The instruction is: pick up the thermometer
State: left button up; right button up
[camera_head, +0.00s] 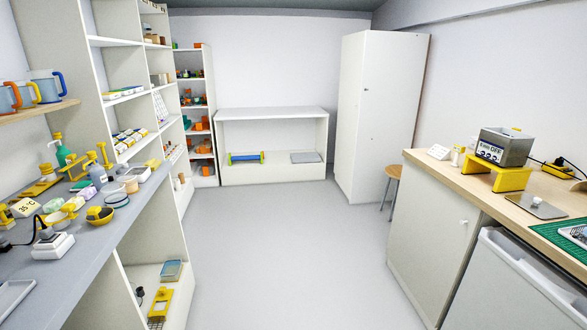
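I cannot pick out a thermometer with certainty. A small cream plate marked "35 C" (25,207) stands on the grey bench top (122,226) at the left, among small yellow and white items; whether it is the thermometer or a label I cannot tell. Neither of my grippers is in view.
The left bench also holds a green bottle (64,154), yellow stands and a white device (53,246). The right wooden counter (475,184) bears a metal bath on a yellow stand (497,178). A stool (391,184) stands by the tall cabinet (378,115). The middle floor (290,250) is clear.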

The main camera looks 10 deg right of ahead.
aim_at(460, 149)
jog(key=i+z, duration=0.15)
jog(key=i, duration=0.35)
jog(key=i+z, duration=0.2)
jog(key=i, duration=0.3)
jog(key=i+j+z, duration=0.15)
jog(key=i, duration=0.35)
jog(key=i+j+z, duration=0.15)
jog(key=i, duration=0.3)
jog(key=i+j+z, duration=0.2)
jog(key=i, duration=0.3)
